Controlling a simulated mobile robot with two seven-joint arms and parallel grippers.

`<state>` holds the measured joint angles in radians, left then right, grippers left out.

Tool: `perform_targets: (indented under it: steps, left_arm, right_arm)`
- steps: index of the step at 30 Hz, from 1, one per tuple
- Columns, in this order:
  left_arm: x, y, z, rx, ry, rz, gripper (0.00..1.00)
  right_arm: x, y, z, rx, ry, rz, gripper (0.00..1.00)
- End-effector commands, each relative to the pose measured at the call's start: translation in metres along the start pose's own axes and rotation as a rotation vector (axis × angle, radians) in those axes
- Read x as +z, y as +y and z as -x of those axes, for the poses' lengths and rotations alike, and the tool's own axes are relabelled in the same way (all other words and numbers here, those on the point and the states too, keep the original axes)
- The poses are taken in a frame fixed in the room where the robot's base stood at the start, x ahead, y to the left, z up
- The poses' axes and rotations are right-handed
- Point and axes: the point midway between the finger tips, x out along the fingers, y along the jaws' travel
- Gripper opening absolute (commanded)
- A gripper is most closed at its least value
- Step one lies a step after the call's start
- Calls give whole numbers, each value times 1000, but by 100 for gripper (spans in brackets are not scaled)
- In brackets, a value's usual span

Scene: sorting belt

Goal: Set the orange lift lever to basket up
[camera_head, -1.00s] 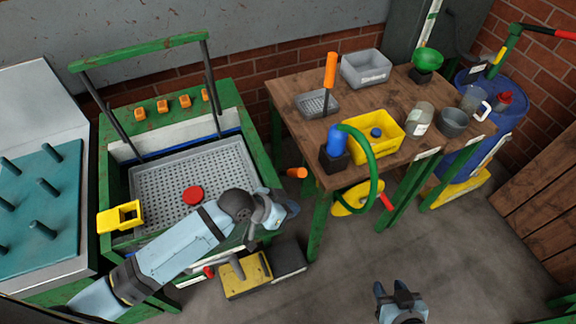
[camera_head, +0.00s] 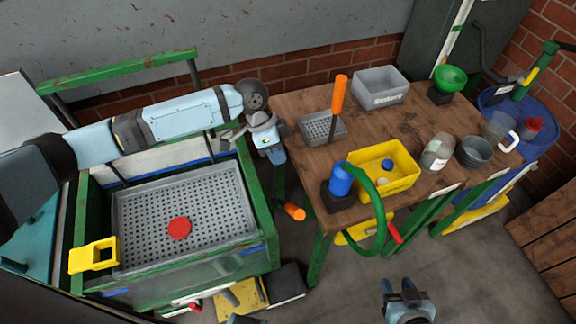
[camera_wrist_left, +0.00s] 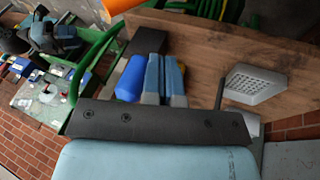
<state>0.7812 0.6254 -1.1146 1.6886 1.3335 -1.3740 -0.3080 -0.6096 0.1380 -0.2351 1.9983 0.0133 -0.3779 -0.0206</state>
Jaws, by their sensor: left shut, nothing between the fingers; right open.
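An orange-gripped lever (camera_head: 294,211) sticks out low at the right side of the green washing station (camera_head: 262,215). A grey perforated basket (camera_head: 148,222) sits in the station with a red round thing on it. My left gripper (camera_head: 276,156) is shut and empty above the station's back right corner, higher in the picture than the lever and apart from it. Its closed fingers (camera_wrist_left: 165,78) show in the left wrist view. An orange piece shows at that view's top edge; I cannot tell which orange handle it is. My right gripper (camera_head: 405,288) is open and empty over the floor.
A wooden table (camera_head: 290,108) to the right holds a small grey tray (camera_head: 312,127), an upright orange handle (camera_head: 340,93), a yellow bin (camera_head: 398,180) and a blue-capped bottle (camera_head: 341,180) with a green hose. A narrow gap separates station and table.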

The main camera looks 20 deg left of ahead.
Motion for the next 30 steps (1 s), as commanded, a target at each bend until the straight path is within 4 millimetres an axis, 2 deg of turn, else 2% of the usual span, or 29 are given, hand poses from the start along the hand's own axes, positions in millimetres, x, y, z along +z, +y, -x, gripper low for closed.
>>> perform_targets:
  steps: [3, 14, 21, 30]
  left_arm:
    - [0, 1, -19, 2, -1, 0, 0]
    - [-1, 0, -94, 0, 0, 1, 0]
    - [7, 20, -116, -1, 0, 0, 0]
    - [9, 24, -122, -1, 2, 1, 0]
  right_arm:
    - [10, -4, 6, -4, -22, -4, 43]
    - [-4, -1, 7, -2, -13, -1, 43]
    - [-15, 0, 13, 1, -6, 1, 43]
    - [-16, 2, 13, 4, -4, 2, 43]
